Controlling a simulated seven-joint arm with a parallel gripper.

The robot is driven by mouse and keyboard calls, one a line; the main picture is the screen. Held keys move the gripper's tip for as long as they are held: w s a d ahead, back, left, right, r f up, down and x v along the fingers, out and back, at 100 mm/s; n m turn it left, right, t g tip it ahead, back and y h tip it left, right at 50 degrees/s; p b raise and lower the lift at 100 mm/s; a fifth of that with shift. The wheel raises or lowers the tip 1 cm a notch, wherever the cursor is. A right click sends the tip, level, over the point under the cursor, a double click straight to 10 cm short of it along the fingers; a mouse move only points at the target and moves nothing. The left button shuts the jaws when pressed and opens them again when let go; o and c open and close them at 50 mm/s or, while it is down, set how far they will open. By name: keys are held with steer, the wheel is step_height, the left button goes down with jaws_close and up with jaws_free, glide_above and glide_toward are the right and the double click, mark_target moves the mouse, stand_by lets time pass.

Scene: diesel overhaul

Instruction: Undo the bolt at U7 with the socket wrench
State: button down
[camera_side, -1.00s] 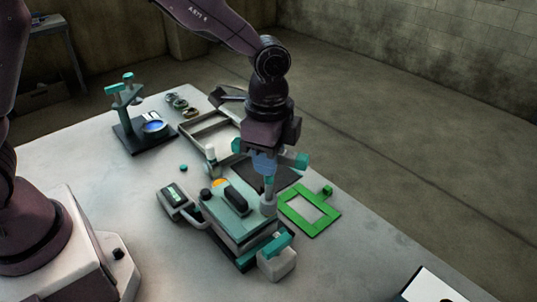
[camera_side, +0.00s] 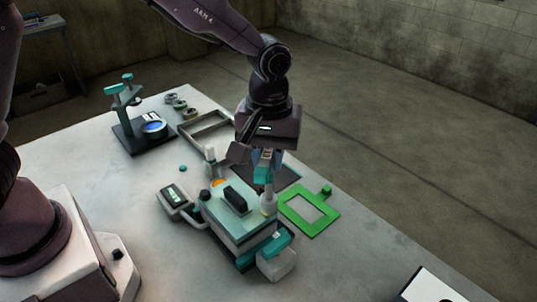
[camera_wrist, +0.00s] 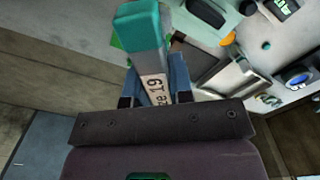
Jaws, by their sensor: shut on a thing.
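My gripper (camera_side: 262,165) points down over the right corner of the teal-topped engine block (camera_side: 226,222). It is shut on the socket wrench (camera_side: 268,190), which hangs upright with its pale lower end at that corner of the block. The bolt under the socket is hidden, and I cannot read any U7 mark. I cannot tell how far the socket is seated.
A green frame (camera_side: 294,220) lies right of the block, and a teal-topped pale box (camera_side: 277,262) stands in front. A meter with a screen (camera_side: 174,196) is at left. A grey tray (camera_side: 192,134) and a stand with a blue dish (camera_side: 153,127) are behind. The front-left tabletop is clear.

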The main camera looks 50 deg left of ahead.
steer(key=n, duration=0.3)
steer(key=shift+n, duration=0.3)
steer(key=n, duration=0.4)
steer(key=shift+r, duration=0.1)
